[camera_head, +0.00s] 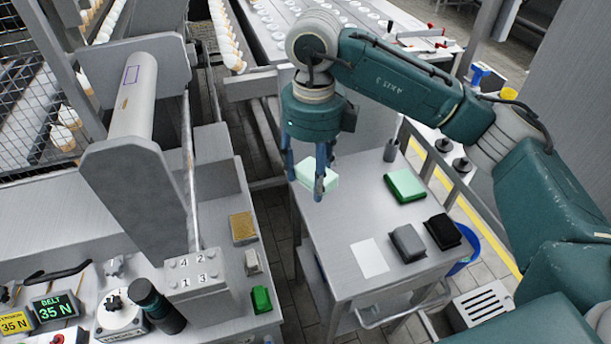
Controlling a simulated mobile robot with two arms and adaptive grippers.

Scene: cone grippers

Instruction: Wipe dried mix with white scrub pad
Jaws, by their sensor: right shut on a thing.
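My right gripper (305,174) points down over the far left corner of the grey cart (345,215). Its blue fingers are shut on a pale, green-tinted white scrub pad (327,175). The pad is at or just above the cart top; I cannot tell if it touches. A grey roller (135,105) stands over the machine at left. It bears a small purple outlined rectangle and a small brownish mark that may be dried mix. My left gripper is not in view.
The cart also holds a green pad (405,186), a grey pad (407,243), a black pad (443,231) and a white sheet (369,257). A tan block (242,228) and green block (261,299) lie on the machine's ledge. A gap separates machine and cart.

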